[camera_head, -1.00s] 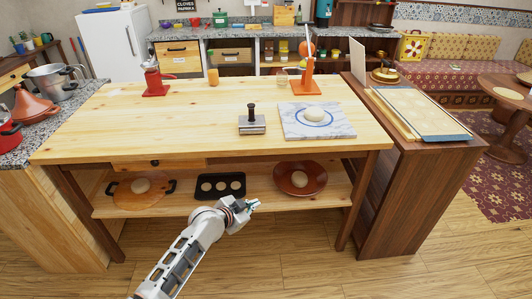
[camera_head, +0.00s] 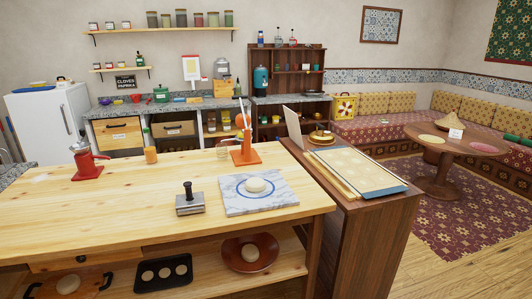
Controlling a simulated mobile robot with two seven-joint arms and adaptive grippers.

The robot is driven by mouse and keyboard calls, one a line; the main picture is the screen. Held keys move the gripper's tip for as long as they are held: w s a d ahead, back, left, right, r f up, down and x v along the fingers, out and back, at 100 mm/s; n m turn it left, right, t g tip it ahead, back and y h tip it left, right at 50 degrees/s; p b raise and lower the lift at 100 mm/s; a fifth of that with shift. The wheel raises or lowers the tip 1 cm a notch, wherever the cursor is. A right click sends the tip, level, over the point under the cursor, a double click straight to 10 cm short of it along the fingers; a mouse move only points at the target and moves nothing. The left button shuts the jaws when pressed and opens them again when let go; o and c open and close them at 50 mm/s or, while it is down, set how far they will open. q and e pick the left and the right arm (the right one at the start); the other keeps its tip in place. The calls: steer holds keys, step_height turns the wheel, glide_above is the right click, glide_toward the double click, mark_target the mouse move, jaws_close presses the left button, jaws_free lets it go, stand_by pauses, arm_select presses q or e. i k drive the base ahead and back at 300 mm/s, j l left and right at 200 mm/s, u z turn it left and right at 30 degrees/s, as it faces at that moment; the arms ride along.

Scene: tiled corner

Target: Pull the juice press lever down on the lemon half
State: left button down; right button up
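An orange press (camera_head: 245,151) with a thin, pale lever raised upright stands at the far right of the wooden table (camera_head: 120,205). A red lever device (camera_head: 88,166) stands at the table's far left; I cannot tell for certain which of the two is the juice press. A clear glass (camera_head: 224,150) stands just left of the orange press. No lemon half can be made out; the inside of the presses is too small to see. Neither of my grippers is in view.
A marble board (camera_head: 283,198) with a dough ball (camera_head: 256,185) and a metal block with a black knob (camera_head: 189,203) lie nearer. An orange bottle (camera_head: 150,150) stands at the back. A dark wooden cabinet (camera_head: 352,245) adjoins the table's right side.

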mark_target(243, 121)
steer(key=i+l+z, duration=0.45)
steer(key=z, duration=0.25)
steer(key=i+z, duration=0.35)
steer(key=i+l+z, duration=0.2)
steer(key=i+z, duration=0.15)
steer(key=i+l+z, duration=0.1)
steer(key=i+z, duration=0.9)
steer(key=i, duration=1.15)
steer(key=i+u, duration=0.5)
steer(key=i+l+u, duration=0.2)
steer(key=i+u, duration=0.25)
steer(key=i, duration=0.2)
steer(key=i+j+u, duration=0.15)
steer(key=i+u, duration=0.5)
steer(key=u, duration=0.2)
steer(key=i+u, duration=0.75)
steer(key=i, duration=0.3)
steer(key=i+u, duration=0.3)
steer(key=i, duration=0.35)
steer(key=i+u, duration=0.15)
steer(key=i, duration=0.6)
steer(key=i+u, duration=0.1)
steer(key=i, duration=0.65)
steer(key=i+u, duration=0.15)
steer(key=i, duration=0.55)
steer(key=i+l+u, duration=0.1)
steer(key=i, duration=0.65)
steer(key=l, duration=0.1)
